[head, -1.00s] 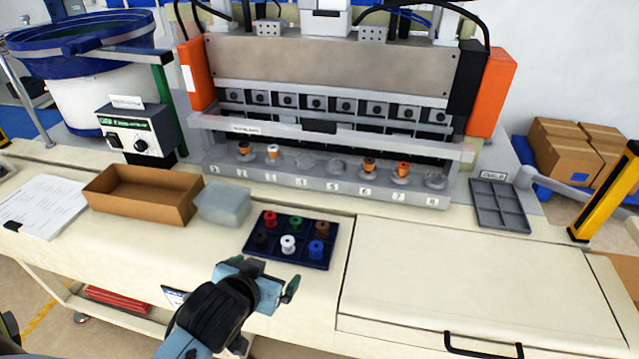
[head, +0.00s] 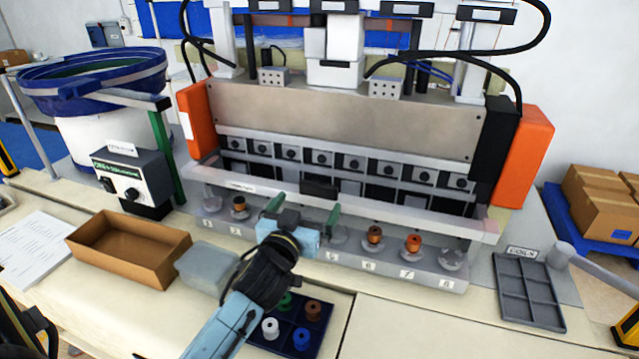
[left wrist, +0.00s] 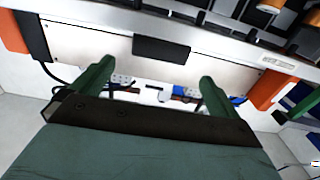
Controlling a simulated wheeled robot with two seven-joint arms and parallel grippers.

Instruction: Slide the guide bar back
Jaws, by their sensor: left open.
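The guide bar (head: 420,214) is a long pale bar across the front of the machine, above a row of numbered posts. A black handle (head: 320,188) sits at its middle and also shows in the left wrist view (left wrist: 161,47). My left gripper (head: 304,209) is open in front of and slightly below the handle. In the left wrist view its green fingers (left wrist: 157,85) are spread wider than the handle, with nothing between them. Whether they touch the bar cannot be told. The arm hides some posts. My right gripper is not in view.
Spools stand on some posts, such as a copper one (head: 375,234). A navy tray with spools (head: 325,342), a clear box (head: 207,266) and a brown box (head: 128,248) lie in front. A grey divided tray (head: 528,292) is at the right.

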